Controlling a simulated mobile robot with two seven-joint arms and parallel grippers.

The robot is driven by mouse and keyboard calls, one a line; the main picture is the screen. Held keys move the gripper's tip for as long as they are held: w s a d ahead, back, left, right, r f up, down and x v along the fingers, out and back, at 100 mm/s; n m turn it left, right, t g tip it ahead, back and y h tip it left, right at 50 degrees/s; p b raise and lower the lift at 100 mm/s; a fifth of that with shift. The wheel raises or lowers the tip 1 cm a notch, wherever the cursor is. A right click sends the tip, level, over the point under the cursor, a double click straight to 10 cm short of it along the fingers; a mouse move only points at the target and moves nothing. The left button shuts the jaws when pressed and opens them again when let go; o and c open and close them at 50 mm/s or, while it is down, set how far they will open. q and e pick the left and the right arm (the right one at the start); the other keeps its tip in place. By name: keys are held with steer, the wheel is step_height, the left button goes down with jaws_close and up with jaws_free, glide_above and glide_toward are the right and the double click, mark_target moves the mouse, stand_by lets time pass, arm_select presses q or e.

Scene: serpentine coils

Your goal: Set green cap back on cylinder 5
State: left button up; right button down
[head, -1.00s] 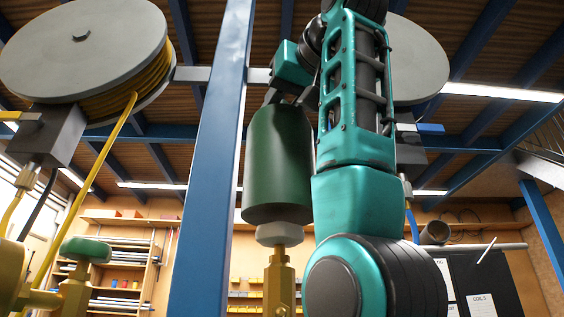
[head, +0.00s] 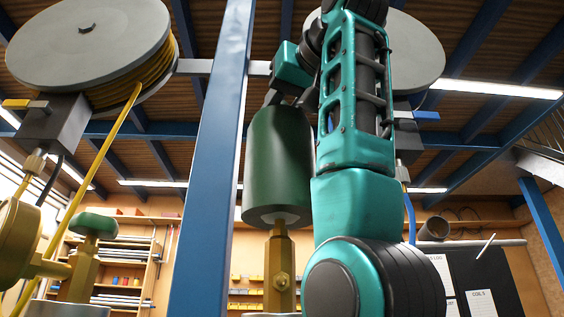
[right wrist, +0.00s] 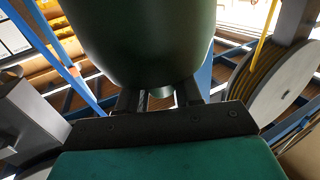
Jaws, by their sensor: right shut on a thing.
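The green cap (head: 279,165) is a tall dark green cylinder, held upright in the head view. My right gripper (head: 284,98) is shut on the top of it. In the right wrist view the cap (right wrist: 145,40) fills the upper middle, beyond the gripper (right wrist: 160,98). Below the cap is a brass valve (head: 279,265), roughly in line with it. A pale grey round part (head: 279,217) shows at the cap's open lower end, above the brass. Whether the cap touches the valve cannot be told. No cylinder number is readable. My left gripper is out of view.
A blue post (head: 212,160) stands just left of the cap. Another brass valve with a green top (head: 97,224) is at left, near a yellow hose (head: 90,180). A hose reel (head: 85,45) hangs at upper left. Shelves (head: 110,270) are behind.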

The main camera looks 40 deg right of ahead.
mark_target(282, 132)
steer(key=shift+f+b, duration=1.35)
steer(key=shift+f, duration=0.45)
steer(key=shift+f+b, duration=0.5)
steer(key=shift+b, duration=0.25)
